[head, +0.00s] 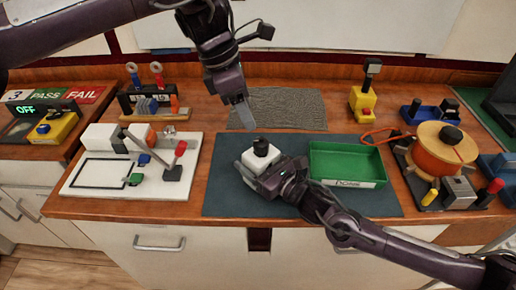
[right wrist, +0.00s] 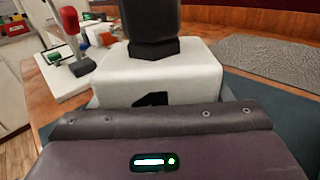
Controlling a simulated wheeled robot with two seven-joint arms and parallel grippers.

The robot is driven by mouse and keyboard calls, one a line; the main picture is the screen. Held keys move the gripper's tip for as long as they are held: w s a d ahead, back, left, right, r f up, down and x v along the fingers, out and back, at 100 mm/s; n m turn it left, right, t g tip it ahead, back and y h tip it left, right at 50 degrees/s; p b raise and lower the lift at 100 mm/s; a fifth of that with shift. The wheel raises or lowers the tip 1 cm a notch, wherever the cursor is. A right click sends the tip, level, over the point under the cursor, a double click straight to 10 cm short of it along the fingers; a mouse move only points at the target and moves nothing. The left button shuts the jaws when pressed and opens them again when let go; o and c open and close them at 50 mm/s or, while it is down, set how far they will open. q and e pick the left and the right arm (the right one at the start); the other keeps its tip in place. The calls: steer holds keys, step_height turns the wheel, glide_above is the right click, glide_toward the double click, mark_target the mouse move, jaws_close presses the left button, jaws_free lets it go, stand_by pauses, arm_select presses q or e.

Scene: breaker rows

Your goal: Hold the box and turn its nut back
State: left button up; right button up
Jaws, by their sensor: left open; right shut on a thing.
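The box (head: 252,166) is white with a black nut (head: 261,147) on top and stands on the dark blue mat. In the right wrist view the white box (right wrist: 190,72) fills the middle, with a black mark on its near face and the dark nut (right wrist: 152,20) above it. My right gripper (head: 258,178) is shut on the box from its right side; its fingertips are mostly hidden. My left gripper (head: 243,115) is open and empty, pointing down above and a little left of the nut, apart from it.
A green tray (head: 346,182) with a label stands right of the box on the mat (head: 225,199). A white board (head: 80,184) with a red-topped lever is at left. A yellow device (head: 363,101) and an orange spool (head: 440,150) are at right. A grey ribbed mat (head: 290,107) lies bare behind.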

mark_target(261, 141)
arm_select(q)
steer(key=shift+s+d+n+y, duration=0.1)
steer(key=shift+d+n+y, duration=0.5)
steer(key=shift+d+n, duration=0.4)
arm_select(e)
steer(key=shift+d, duration=0.1)
arm_select(q)
steer(key=f+n, duration=0.1)
steer(key=f, duration=0.2)
steer(key=d+f+n+y, duration=0.1)
steer(key=f+n, duration=0.1)
steer(key=w+f+n+y, duration=0.1)
steer(key=f+n, duration=0.1)
steer(key=f, duration=0.1)
steer(key=shift+d+f, duration=0.2)
steer(key=shift+f, duration=0.15)
steer(key=c, duration=1)
